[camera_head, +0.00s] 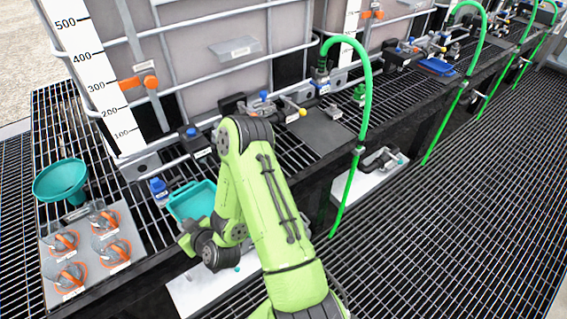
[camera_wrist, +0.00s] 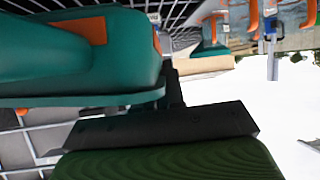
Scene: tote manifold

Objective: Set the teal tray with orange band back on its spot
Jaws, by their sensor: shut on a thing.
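The teal tray (camera_head: 192,201) shows in the camera_head view just beyond my gripper (camera_head: 186,234), over the front part of the black grating bench. My gripper is shut on the tray at its near side; the arm partly hides the tray's right side. In the wrist view the tray (camera_wrist: 135,50) fills the upper left, with an orange band (camera_wrist: 82,27) across it. Its rim lies along the dark finger of my gripper (camera_wrist: 165,125). I cannot tell whether the tray touches the bench.
A teal funnel (camera_head: 62,181) and a panel with orange-ringed knobs (camera_head: 92,250) stand left. A blue-capped bottle (camera_head: 158,190) is close beside the tray. Tank valves (camera_head: 262,105) stand behind. A dark flat plate (camera_head: 322,130) and green hose (camera_head: 362,100) are to the right.

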